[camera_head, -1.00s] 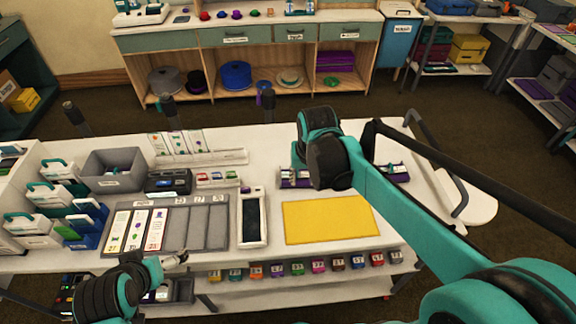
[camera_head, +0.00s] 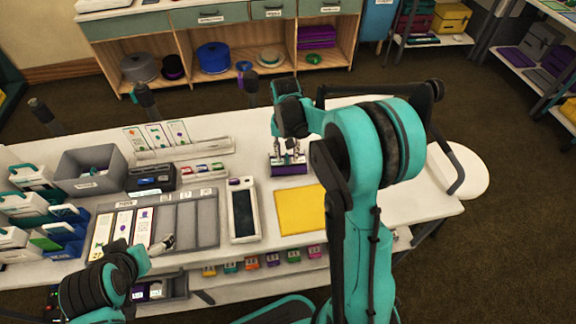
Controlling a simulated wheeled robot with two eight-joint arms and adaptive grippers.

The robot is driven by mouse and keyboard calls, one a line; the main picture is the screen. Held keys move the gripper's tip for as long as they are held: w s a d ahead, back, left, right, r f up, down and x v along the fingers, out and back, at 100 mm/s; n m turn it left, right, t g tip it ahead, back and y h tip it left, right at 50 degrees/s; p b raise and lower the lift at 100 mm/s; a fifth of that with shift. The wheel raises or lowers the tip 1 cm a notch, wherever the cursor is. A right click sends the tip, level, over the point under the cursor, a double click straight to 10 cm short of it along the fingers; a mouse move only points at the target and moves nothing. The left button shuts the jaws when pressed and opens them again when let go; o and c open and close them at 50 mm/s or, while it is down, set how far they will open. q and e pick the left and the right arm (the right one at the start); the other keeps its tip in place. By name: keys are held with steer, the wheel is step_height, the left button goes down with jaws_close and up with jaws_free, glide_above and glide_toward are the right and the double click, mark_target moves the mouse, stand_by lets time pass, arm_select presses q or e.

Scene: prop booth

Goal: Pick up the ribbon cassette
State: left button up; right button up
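A small purple and white item (camera_head: 289,169), which looks like the ribbon cassette, lies on the white table behind the yellow mat. My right gripper (camera_head: 289,154) points down over it. Its two fingers show apart, at the item's top, and hide part of it; whether they touch it I cannot tell. My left gripper (camera_head: 164,245) is low at the front left, over the front edge of the grey card tray (camera_head: 180,220), away from the item. Its fingers are too small to read.
The yellow mat (camera_head: 300,210) and a dark-screened tablet (camera_head: 243,210) lie in front of the item. A grey bin (camera_head: 90,170), a black device (camera_head: 151,178) and a card rack (camera_head: 185,149) stand to the left. My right arm hides the table's right part.

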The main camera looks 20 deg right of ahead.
mark_target(288, 166)
step_height(288, 166, down, 2)
steer(key=shift+f, duration=0.1)
jaws_close()
steer(key=shift+r, duration=0.75)
steer(key=r+p, duration=0.1)
steer(key=r, duration=0.1)
steer(key=s+r+p, duration=0.1)
steer(key=shift+r, duration=0.35)
steer(key=s+a+r+p, duration=0.1)
steer(key=s+r+p, duration=0.2)
steer(key=s+r, duration=0.3)
steer(key=s, duration=0.4)
steer(key=shift+s+a, duration=0.25)
steer(key=shift+a, duration=0.15)
